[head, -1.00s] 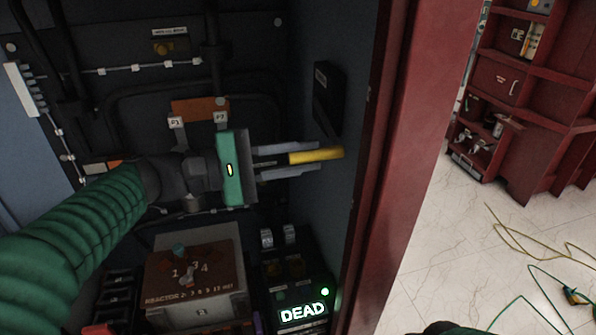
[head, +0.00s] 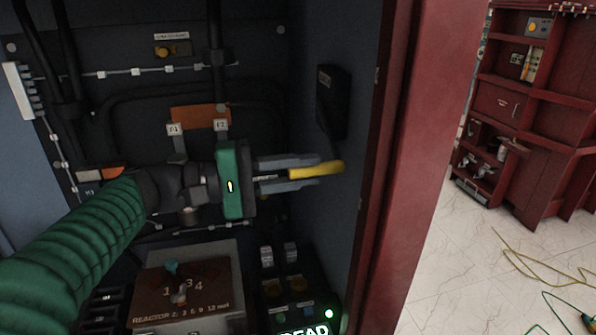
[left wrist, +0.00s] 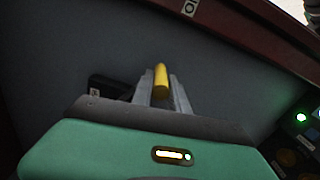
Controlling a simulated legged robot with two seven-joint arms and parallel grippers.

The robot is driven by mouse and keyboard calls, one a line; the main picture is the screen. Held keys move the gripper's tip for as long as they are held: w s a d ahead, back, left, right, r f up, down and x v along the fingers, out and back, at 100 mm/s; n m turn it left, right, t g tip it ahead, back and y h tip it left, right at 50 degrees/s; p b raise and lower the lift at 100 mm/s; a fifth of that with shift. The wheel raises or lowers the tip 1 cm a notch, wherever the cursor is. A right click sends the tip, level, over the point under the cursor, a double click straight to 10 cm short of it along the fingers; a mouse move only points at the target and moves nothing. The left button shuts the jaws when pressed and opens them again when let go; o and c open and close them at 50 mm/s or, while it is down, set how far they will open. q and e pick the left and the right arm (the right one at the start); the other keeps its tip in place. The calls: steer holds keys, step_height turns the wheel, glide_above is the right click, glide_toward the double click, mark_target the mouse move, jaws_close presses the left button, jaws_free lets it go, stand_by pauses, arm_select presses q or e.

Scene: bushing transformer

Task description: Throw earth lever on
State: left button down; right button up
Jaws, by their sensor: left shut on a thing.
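The earth lever has a yellow handle (head: 318,169) and joins a black housing (head: 332,103) on the cabinet's right inner wall. My left gripper (head: 302,172) reaches in from the left, its two grey fingers shut on the yellow handle. The handle's end sticks out past the fingertips, below the housing. In the left wrist view the yellow handle (left wrist: 161,80) stands between the two fingers (left wrist: 161,92), and the black housing (left wrist: 108,87) is partly hidden behind the gripper. My right gripper does not show in these views.
A reactor box (head: 188,290) with a brown top is below my left arm. A control panel (head: 290,285) with a lit "DEAD" sign (head: 302,330) and green light stands at its right. The red door frame (head: 405,150) bounds the cabinet. Cables (head: 545,262) lie on the floor outside.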

arm_select(q)
steer(key=c, duration=1.5)
jaws_free()
steer(key=shift+d+f, duration=0.2)
steer(key=shift+f, duration=0.1)
steer(key=shift+o, duration=1)
steer(key=shift+w+d, duration=0.1)
steer(key=shift+w, duration=0.05)
steer(key=shift+d, duration=0.1)
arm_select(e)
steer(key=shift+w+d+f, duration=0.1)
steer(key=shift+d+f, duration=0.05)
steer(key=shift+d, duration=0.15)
arm_select(q)
steer(key=shift+r, duration=0.1)
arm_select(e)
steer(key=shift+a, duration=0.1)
arm_select(q)
steer(key=shift+a, duration=0.65)
steer(key=p+v, duration=0.1)
steer(key=v, duration=1.4)
steer(key=shift+s+a+p, duration=0.3)
steer(key=shift+p, duration=0.1)
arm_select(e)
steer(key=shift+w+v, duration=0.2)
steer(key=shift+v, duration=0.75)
